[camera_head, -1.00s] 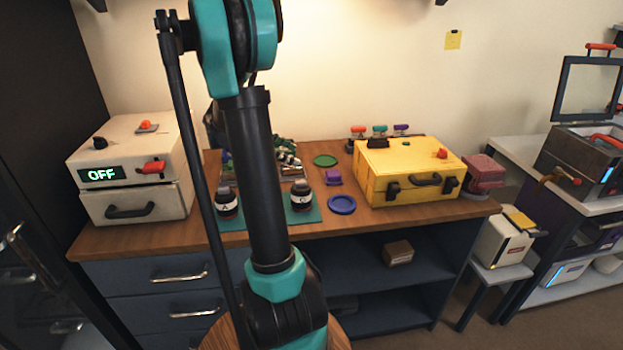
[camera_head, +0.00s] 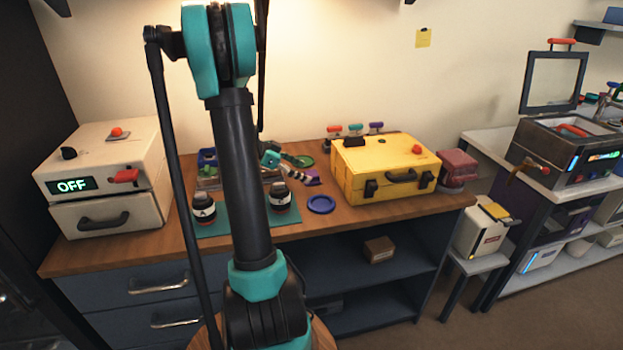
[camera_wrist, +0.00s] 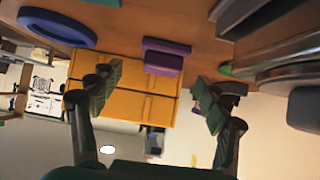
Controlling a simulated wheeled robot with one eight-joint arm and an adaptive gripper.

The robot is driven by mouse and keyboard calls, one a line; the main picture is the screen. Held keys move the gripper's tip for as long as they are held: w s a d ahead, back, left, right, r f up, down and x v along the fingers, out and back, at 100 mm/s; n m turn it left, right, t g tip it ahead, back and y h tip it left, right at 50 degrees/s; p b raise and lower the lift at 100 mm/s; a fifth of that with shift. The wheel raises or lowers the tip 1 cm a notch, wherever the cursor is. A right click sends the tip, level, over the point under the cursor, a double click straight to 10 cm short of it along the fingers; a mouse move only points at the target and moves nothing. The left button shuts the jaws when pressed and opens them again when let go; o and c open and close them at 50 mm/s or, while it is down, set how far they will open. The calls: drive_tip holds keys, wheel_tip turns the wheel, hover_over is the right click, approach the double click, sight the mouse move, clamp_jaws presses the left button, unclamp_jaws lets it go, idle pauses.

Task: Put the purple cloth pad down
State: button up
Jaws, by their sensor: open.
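The purple cloth pad (camera_head: 313,179) lies on the wooden tabletop, between the blue round dish and the green round dish. In the head view it is partly covered by my gripper (camera_head: 300,175), which reaches it from the left. In the wrist view the picture is upside down, and the pad (camera_wrist: 164,57) rests on the wood ahead of the gap between my fingers. My gripper (camera_wrist: 158,92) is open, its two fingers wide apart with nothing between the tips.
A blue dish (camera_head: 321,204) lies in front of the pad and a green dish (camera_head: 304,160) behind it. A yellow case (camera_head: 388,170) stands close on the right. Two dark jars (camera_head: 204,207) (camera_head: 280,196) stand on a teal mat (camera_head: 238,223) at left.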

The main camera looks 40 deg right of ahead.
sight(310, 173)
drive_tip(key=x, duration=0.4)
drive_tip(key=shift+d, duration=0.15)
drive_tip(key=c, duration=1.2)
drive_tip(key=shift+r, duration=0.1)
drive_tip(key=shift+c, duration=0.2)
wheel_tip(310, 173, up, 20)
wheel_tip(310, 173, down, 20)
